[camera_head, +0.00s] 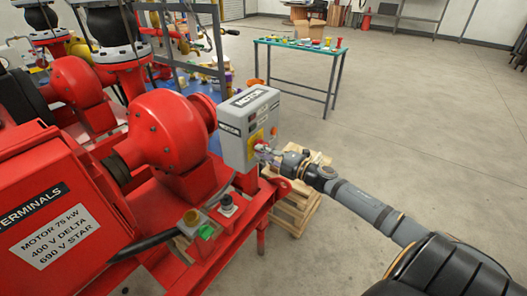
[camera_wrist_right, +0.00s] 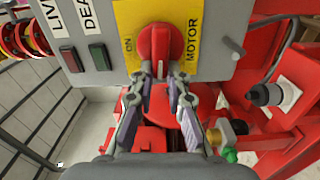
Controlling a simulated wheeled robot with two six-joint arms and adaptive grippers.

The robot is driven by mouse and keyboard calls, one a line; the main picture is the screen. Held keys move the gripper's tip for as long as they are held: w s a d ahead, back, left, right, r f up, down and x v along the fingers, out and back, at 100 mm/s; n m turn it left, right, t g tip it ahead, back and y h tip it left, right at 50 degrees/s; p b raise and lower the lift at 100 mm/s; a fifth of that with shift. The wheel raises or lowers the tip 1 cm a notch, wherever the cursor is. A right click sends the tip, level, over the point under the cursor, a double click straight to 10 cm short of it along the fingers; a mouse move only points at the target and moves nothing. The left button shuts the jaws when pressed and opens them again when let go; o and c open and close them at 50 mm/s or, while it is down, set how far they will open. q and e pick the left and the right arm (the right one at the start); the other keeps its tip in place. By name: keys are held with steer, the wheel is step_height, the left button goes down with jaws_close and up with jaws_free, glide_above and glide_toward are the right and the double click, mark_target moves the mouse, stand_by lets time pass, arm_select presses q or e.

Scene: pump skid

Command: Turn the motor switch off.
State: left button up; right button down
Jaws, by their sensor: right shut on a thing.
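The motor switch is a red rotary knob (camera_wrist_right: 160,42) on a yellow plate (camera_wrist_right: 191,14) marked ON and MOTOR. It is on the front of a grey box labelled MOTOR (camera_head: 240,121). My right gripper (camera_wrist_right: 160,72) is shut on the lower part of the knob in the wrist view, one finger on each side. In the head view the right gripper (camera_head: 266,152) reaches the box from the right and partly hides the knob. ON is to the left of the knob in the wrist view. My left gripper is not in view.
Beside the knob are a dark red indicator (camera_wrist_right: 71,60) and a dark green one (camera_wrist_right: 100,57), under LIVE and DEAD labels. Red pump housings (camera_head: 168,130) crowd the left. A wooden pallet (camera_head: 296,208) lies behind my right wrist. The floor to the right is open.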

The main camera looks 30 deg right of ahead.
steer(key=shift+f+n, duration=0.2)
steer(key=shift+n, duration=0.3)
steer(key=c, duration=1.3)
jaws_free()
steer(key=shift+r, duration=0.1)
